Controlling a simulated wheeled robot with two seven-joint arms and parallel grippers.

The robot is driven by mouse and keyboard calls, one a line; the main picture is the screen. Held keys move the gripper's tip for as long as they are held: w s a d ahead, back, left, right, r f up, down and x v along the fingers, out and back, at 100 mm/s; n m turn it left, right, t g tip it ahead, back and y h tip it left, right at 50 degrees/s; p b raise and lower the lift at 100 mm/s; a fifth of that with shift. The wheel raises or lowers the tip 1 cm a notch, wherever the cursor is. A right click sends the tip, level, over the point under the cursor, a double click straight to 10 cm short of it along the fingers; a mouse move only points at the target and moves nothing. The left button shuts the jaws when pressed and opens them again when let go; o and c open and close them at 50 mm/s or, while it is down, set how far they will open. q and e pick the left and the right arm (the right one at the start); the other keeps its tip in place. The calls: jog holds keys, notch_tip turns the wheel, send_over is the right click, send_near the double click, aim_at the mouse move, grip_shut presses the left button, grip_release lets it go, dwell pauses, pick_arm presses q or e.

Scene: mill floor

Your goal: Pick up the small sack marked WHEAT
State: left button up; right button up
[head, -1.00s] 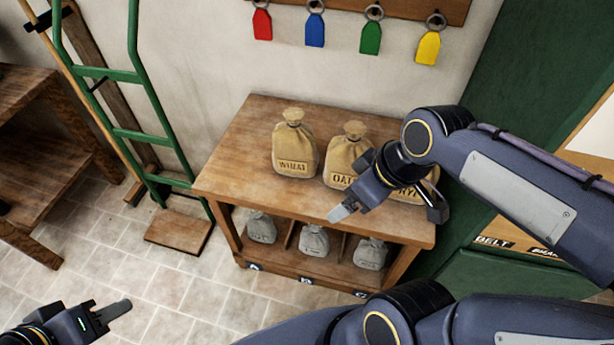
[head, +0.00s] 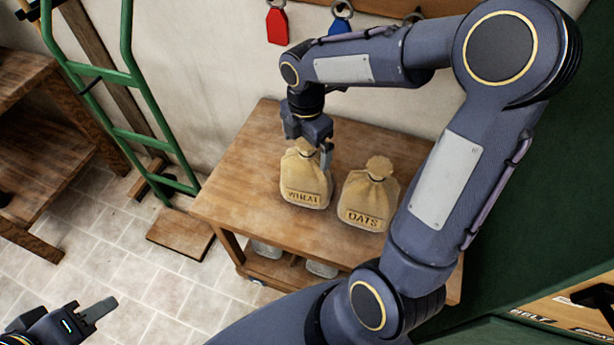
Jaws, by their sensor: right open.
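The small tan sack marked WHEAT (head: 304,185) stands upright on the wooden table (head: 240,180). My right gripper (head: 308,150) points down over the sack's tied top, with one finger visible just right of its neck. It is open, and the other finger is hidden. The sack marked OATS (head: 368,197) stands to the right of WHEAT. My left gripper (head: 98,312) is at the lower left, away from the table; I cannot tell whether it is open.
My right arm hides the table's right part. Grey sacks (head: 321,269) show partly on the shelf below. A green hand truck (head: 128,75) leans at the left. Red (head: 277,25) and blue tags hang on the wall behind. The table's left part is clear.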

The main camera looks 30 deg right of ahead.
aim_at(307, 172)
jog(key=shift+f, duration=1.6)
jog(key=shift+d, duration=0.1)
jog(key=shift+c, duration=0.3)
jog(key=shift+r, duration=0.1)
jog(key=c, duration=1.7)
